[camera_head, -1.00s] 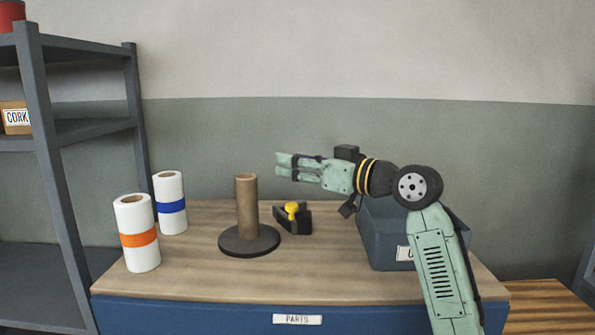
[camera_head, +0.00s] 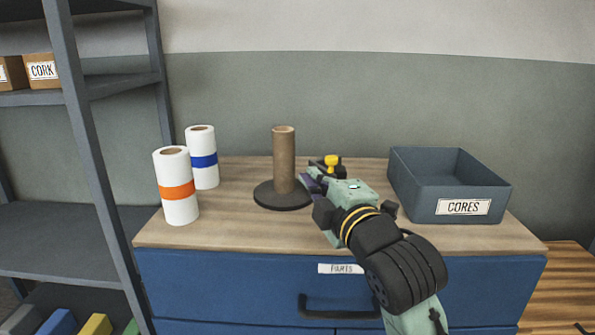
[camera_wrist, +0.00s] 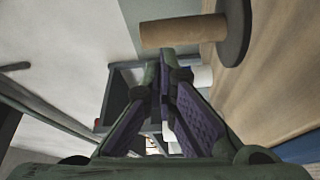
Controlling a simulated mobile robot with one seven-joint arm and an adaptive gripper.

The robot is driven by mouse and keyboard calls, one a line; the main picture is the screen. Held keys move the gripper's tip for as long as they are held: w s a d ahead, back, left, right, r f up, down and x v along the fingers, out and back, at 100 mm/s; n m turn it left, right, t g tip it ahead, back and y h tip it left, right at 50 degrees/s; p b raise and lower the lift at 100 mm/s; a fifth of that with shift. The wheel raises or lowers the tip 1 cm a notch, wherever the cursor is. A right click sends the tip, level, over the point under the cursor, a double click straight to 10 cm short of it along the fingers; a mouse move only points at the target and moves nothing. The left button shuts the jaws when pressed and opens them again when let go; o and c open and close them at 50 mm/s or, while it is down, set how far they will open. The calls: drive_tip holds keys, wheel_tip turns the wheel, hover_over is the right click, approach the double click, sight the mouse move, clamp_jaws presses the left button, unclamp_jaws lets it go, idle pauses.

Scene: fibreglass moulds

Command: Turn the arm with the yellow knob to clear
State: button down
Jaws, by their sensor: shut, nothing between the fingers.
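The yellow knob (camera_head: 331,161) shows at the back middle of the worktop, on a black fitting (camera_head: 318,165) just right of a brown cardboard tube. My gripper hides the lower part of the fitting, so I cannot tell how its arm is turned. The brown tube (camera_head: 284,158) stands upright on a round dark base (camera_head: 268,196); it also shows in the wrist view (camera_wrist: 184,30). My gripper (camera_head: 308,178) is shut and empty, its fingertips near the tube and in front of the fitting. The purple finger pads show in the wrist view, where the knob is not visible.
Two white rolls, one with an orange band (camera_head: 177,190) and one with a blue band (camera_head: 203,161), stand at the left. A grey bin labelled CORES (camera_head: 425,203) stands at the right. A blue drawer (camera_head: 230,280) is below the worktop. A grey shelf rack (camera_head: 82,150) is at far left.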

sight(334, 162)
drive_tip(key=p+x, duration=0.2)
drive_tip(key=x, duration=0.7)
drive_tip(key=shift+d+f+p, duration=0.15)
drive_tip(key=shift+d+p, duration=0.15)
drive_tip(key=shift+d, duration=0.75)
drive_tip(key=shift+d+f+p, duration=0.2)
drive_tip(key=shift+d+p, duration=0.1)
drive_tip(key=shift+d, duration=0.75)
drive_tip(key=d+b, duration=0.5)
drive_tip(key=d, duration=0.1)
drive_tip(key=shift+s+b, duration=0.3)
drive_tip(key=shift+s, duration=0.1)
drive_tip(key=shift+d, duration=0.2)
drive_tip(key=shift+a, duration=0.15)
